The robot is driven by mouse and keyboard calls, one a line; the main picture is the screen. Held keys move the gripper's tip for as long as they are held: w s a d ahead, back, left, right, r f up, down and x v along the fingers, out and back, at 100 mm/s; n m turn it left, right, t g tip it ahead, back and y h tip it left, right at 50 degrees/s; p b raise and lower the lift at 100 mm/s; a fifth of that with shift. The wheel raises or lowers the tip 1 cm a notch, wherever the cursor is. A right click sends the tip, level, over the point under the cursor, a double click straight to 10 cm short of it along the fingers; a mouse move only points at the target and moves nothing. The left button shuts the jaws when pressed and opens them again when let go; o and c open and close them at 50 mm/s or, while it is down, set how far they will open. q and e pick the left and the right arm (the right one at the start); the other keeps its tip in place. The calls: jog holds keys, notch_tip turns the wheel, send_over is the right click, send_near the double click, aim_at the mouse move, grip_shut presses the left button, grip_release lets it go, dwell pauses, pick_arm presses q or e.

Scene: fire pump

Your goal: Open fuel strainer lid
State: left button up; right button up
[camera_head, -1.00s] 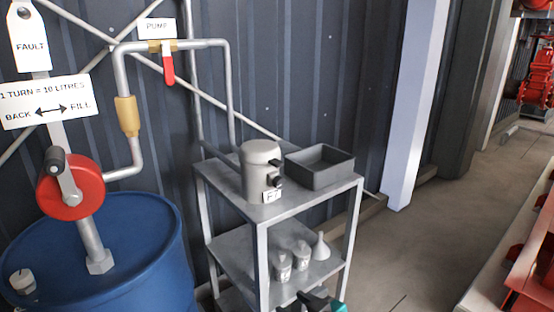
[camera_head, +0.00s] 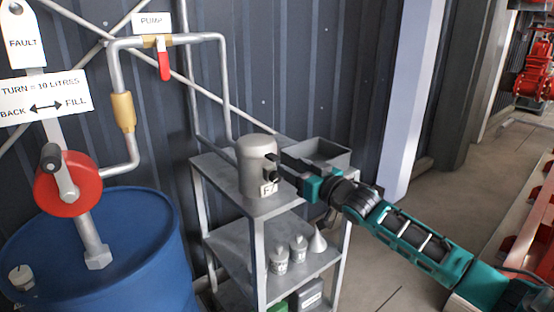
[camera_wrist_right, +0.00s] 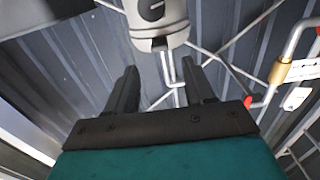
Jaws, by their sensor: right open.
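The fuel strainer (camera_head: 252,160) is a grey cylinder with a flat round top, its lid in place. It stands on the top shelf of a metal stand, with a tag at its lower right. A black fitting (camera_head: 270,164) sticks out of its right side. My right gripper (camera_head: 286,172) reaches in from the right, its fingertips close to the black fitting. I cannot tell in the head view whether they touch it. In the right wrist view the gripper (camera_wrist_right: 160,78) has its fingers apart and empty, and the strainer (camera_wrist_right: 172,34) shows beyond them. My left gripper is not in view.
A grey open tray (camera_head: 322,151) stands behind my right gripper on the metal stand (camera_head: 215,175). A blue drum (camera_head: 140,235) with a red pump (camera_head: 62,190) stands at left.

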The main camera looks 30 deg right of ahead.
aim_at(277, 158)
jog(key=shift+w+a, duration=0.15)
jog(key=shift+w, duration=1.75)
jog(key=shift+w+a, duration=0.15)
jog(key=shift+w, duration=1.7)
jog(key=shift+c, duration=0.5)
grip_shut()
